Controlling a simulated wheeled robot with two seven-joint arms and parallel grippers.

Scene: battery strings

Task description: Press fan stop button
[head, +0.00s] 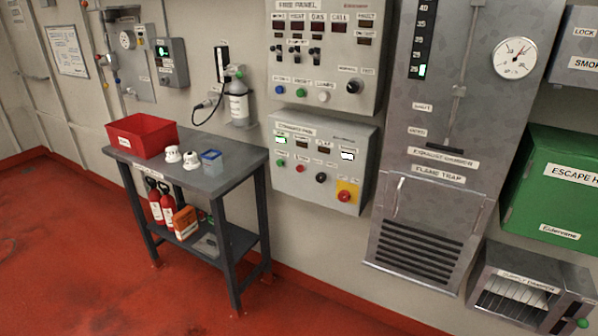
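A grey control box (312,186) is on the wall in the middle of the head view; its small title label looks like it names a fan but is hard to read. On its face are a green button (281,162), a red button (299,168), a black knob (321,177) and a larger red button (344,196) on a yellow plate (353,187). Small lit displays (348,154) sit above them. The labels by the buttons are too small to read surely, so I cannot tell which is marked stop. Neither of my grippers shows in this view.
A grey bench (227,180) with a red bin (143,135) stands to the left of the box. A larger alarm panel (325,70) is above it. A flame trap column (455,110) and a green escape box (555,190) are to the right. Red floor in front is clear.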

